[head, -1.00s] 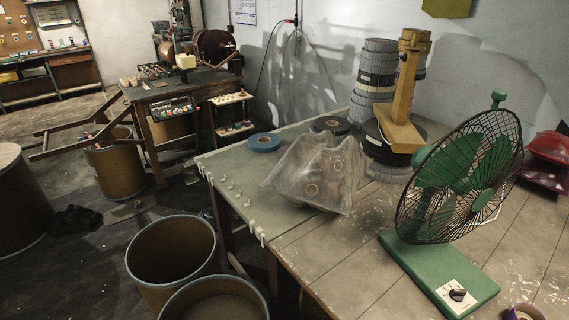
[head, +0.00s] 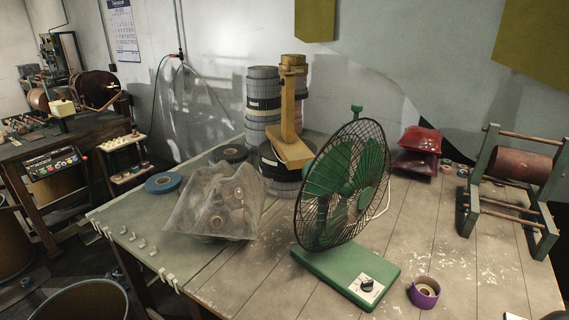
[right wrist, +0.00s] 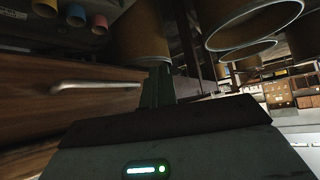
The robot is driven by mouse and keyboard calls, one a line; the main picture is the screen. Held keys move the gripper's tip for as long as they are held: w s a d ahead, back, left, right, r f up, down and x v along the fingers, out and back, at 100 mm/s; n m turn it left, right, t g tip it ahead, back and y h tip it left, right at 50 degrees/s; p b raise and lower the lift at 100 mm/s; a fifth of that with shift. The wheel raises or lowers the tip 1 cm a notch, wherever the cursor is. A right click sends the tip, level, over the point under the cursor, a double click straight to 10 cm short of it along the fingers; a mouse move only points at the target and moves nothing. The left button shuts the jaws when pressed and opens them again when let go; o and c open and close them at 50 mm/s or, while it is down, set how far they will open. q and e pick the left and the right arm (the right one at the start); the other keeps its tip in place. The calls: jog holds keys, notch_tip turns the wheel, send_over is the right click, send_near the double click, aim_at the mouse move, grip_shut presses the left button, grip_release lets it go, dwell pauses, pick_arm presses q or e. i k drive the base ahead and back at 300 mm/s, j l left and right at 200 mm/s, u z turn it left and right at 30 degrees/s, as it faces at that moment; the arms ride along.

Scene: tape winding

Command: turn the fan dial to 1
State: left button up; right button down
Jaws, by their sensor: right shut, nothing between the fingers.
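The green fan (head: 328,180) stands on the wooden table in the head view, its round wire cage tilted and facing right. Its flat green base (head: 335,268) rests on the tabletop. The fan dial (head: 367,285) is a small black knob on a white plate at the front right of the base. The plate's markings are too small to read. My right gripper (right wrist: 158,88) shows in the right wrist view, shut and empty. It is away from the fan, near a wooden drawer front with a metal handle (right wrist: 97,86). My left gripper is not in view.
A purple tape roll (head: 424,292) lies right of the fan base. A clear bag of rolls (head: 218,205) sits to the left. A yellow stand (head: 291,110), red objects (head: 417,150) and a roller frame (head: 510,190) stand behind. The tabletop between fan and roller frame is mostly clear.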

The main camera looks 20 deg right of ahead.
aim_at(367, 286)
jog(key=z, duration=1.75)
jog(key=k+j, duration=0.25)
jog(key=j, duration=0.15)
jog(key=k+j, duration=0.5)
jog(key=j, duration=0.25)
jog(key=k+j, duration=0.25)
jog(key=j, duration=0.1)
